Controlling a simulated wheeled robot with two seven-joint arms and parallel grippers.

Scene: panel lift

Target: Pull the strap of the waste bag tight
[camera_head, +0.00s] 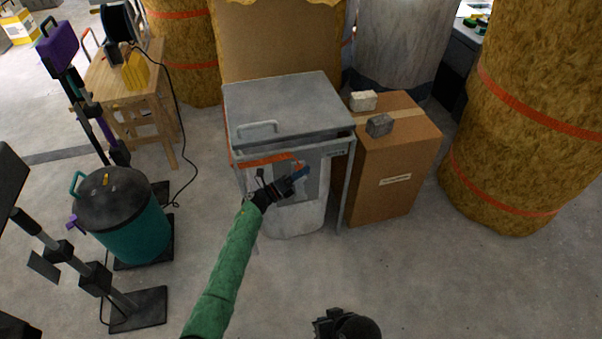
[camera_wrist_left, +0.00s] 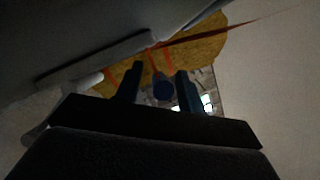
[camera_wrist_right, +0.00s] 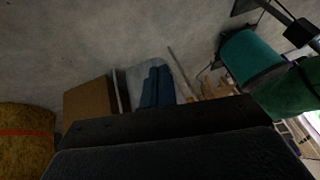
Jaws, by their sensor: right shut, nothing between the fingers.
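The waste bag (camera_head: 300,215) is pale and hangs in a grey metal frame under a flat grey lid (camera_head: 285,100). An orange strap (camera_head: 265,160) crosses its upper front. I cannot tell whether that piece belongs to the strap or touches a finger. My right gripper (camera_wrist_right: 158,86) is shut and empty, pointing toward the bag from some distance.
A cardboard box (camera_head: 395,165) with two small blocks on top stands right of the frame. A teal bin (camera_head: 128,225) and a wooden stool (camera_head: 125,85) are at left. Large yellow-brown rolls (camera_head: 525,110) stand right and behind. Floor in front of the bag is mostly clear.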

